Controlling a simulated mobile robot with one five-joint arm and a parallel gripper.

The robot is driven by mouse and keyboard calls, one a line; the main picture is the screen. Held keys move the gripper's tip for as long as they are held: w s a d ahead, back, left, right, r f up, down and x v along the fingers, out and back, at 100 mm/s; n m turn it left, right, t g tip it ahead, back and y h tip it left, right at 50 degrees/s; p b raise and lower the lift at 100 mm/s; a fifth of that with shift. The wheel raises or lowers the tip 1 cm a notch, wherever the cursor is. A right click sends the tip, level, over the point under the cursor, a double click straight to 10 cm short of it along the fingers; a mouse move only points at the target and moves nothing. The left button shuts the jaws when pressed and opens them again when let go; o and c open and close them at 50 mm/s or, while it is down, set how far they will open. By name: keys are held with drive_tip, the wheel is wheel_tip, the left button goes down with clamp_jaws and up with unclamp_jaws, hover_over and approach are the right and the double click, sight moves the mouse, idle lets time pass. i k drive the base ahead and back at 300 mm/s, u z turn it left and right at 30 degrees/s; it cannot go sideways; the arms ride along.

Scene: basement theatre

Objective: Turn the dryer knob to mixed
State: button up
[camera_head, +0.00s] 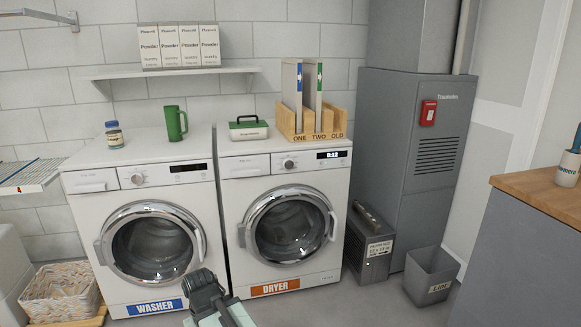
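The dryer (316,184) is a white front-loader with an orange DRYER label. It stands right of the washer (80,212). The knob's setting is too small to read. The dryer door (286,226) looks shut. My gripper (207,296) is low at the bottom of the picture, in front of the gap between the machines, below and left of the knob and apart from it. I cannot make out its fingers clearly.
A green mug (174,123) and a jar (114,134) stand on the washer. A grey bin (431,276) and a wooden-topped counter (540,192) are at right. Floor before the dryer is clear.

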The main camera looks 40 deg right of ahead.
sight(289, 163)
drive_tip(key=i, duration=0.95)
